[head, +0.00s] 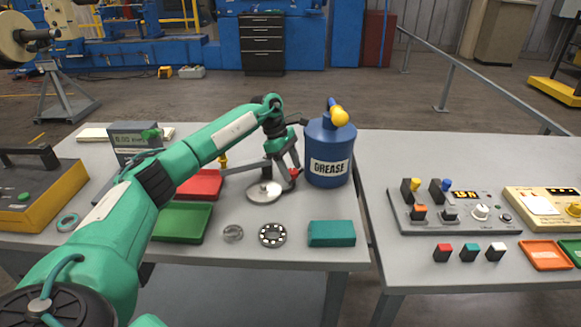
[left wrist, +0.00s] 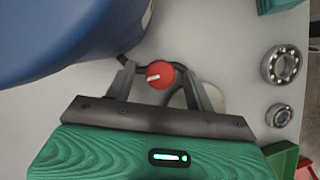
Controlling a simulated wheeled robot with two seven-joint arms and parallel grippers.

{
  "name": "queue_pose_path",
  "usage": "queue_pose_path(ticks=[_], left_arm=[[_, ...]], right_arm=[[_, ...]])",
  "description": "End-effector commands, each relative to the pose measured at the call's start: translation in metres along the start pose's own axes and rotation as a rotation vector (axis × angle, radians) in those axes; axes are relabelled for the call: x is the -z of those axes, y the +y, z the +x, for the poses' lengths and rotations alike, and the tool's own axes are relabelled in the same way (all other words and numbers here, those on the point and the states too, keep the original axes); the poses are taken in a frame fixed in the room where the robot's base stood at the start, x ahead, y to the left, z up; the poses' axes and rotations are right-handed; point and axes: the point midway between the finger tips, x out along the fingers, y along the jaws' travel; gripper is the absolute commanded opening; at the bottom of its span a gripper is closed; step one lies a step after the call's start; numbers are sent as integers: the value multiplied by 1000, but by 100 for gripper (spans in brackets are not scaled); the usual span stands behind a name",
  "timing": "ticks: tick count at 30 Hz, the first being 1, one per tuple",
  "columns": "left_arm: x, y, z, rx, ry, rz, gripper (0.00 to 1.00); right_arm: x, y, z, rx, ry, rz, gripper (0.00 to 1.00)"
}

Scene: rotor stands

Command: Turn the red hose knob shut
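The red hose knob (head: 295,173) sits low at the left side of the blue GREASE drum (head: 330,168), partly hidden by my gripper. In the left wrist view the knob (left wrist: 160,76) is round with a white bar lying nearly level across it. A dark hose piece (left wrist: 124,59) shows between the knob and the drum. My left gripper (head: 290,168) reaches down beside the drum. Its fingers (left wrist: 157,75) stand apart, one on either side of the knob, with a gap visible at least on the left. My right gripper is not in view.
Left of the gripper are a round metal plate (head: 263,191), a red tray (head: 200,185) and a green tray (head: 181,222). A bearing (head: 272,235) and a teal block (head: 332,233) lie in front. A control panel (head: 453,211) stands on the right table.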

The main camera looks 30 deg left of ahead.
Motion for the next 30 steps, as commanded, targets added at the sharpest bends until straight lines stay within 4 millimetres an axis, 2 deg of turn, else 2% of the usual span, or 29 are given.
queue_pose_path(ticks=[7,11,13,15,18,24,30], left_arm=[[0,0,0,2,0,0,54],[0,0,-10,0,1,-1,54],[1,0,-22,-2,1,-1,54],[0,1,-36,-3,0,0,54],[0,1,-60,-4,-1,0,54],[0,0,-104,-2,0,0,54],[0,0,-130,0,0,-1,54]], right_arm=[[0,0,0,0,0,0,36],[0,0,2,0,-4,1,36],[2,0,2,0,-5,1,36],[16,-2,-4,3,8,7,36],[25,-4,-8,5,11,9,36],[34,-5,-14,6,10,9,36],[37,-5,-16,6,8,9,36]])
